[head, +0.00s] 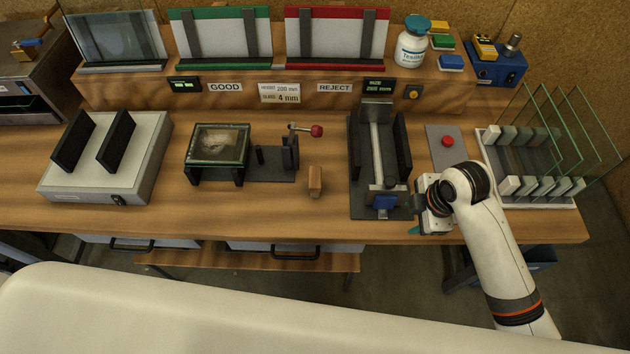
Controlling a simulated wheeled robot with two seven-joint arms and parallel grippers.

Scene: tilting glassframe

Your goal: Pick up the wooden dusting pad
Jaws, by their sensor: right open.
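The wooden dusting pad (315,181) is a small upright wood-coloured block. It stands on the bench in the middle, right of the tilting glass frame (219,146) and below the red-knobbed lever (316,131). My right gripper (411,204) is right of the pad, at the front right corner of the black measuring fixture (377,160). It is close to the fixture's blue block (384,204); I cannot tell whether they touch. The gripper is open, its fingers partly hidden by its own body. The pad is clear of it. My left gripper is out of view.
The fixture stands between my right gripper and the pad. A rack of glass panes (530,197) is to the right, beside a red button (447,141). A white device with black uprights (144,160) stands at left. The bench front below the pad is clear.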

